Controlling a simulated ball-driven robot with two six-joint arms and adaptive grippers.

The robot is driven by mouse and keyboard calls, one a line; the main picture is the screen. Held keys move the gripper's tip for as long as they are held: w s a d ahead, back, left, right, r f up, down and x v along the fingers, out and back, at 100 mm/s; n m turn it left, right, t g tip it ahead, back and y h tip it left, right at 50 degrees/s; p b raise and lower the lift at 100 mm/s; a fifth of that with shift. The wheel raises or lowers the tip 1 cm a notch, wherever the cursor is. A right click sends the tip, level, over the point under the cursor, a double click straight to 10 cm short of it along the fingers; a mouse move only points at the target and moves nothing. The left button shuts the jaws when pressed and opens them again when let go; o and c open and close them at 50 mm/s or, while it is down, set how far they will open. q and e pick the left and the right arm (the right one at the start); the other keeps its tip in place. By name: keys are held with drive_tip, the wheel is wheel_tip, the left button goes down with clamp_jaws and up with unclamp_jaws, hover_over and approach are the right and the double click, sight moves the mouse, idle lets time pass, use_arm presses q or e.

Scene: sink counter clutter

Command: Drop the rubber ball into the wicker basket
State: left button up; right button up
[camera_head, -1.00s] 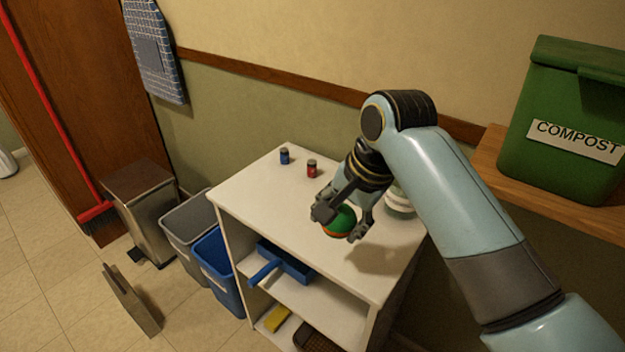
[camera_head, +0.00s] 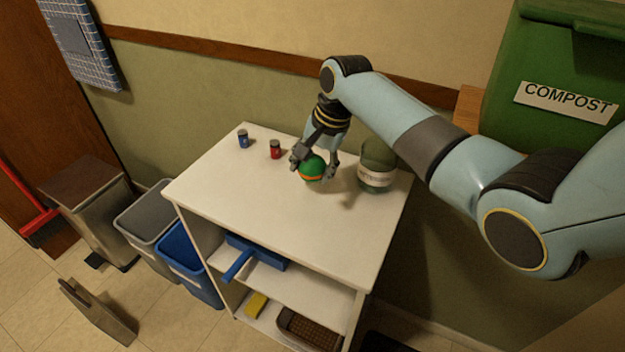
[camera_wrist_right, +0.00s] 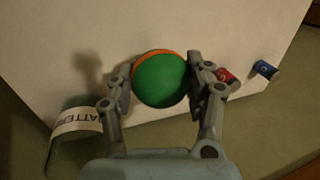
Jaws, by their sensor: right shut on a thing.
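The rubber ball (camera_head: 312,168) is green with an orange band. My right gripper (camera_head: 316,172) is shut on it over the white shelf top; in the right wrist view the ball (camera_wrist_right: 161,80) sits between the two fingers (camera_wrist_right: 162,84). I cannot tell whether the ball touches the surface. A brown basket (camera_head: 308,328), perhaps the wicker basket, is on the lowest shelf of the white unit, partly hidden by the shelf above and the unit's side. My left gripper is in neither view.
Below are a blue dustpan (camera_head: 256,254) and a yellow sponge (camera_head: 256,305). The front of the white top (camera_head: 290,225) is clear.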

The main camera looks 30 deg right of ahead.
sight(313, 180)
wheel_tip(313, 180, down, 4)
drive_tip(key=shift+r, duration=0.2)
drive_tip(key=shift+f, duration=0.3)
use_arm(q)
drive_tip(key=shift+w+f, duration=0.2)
use_arm(e)
drive_tip(key=o, duration=1.2)
drive_tip(key=shift+c, duration=0.2)
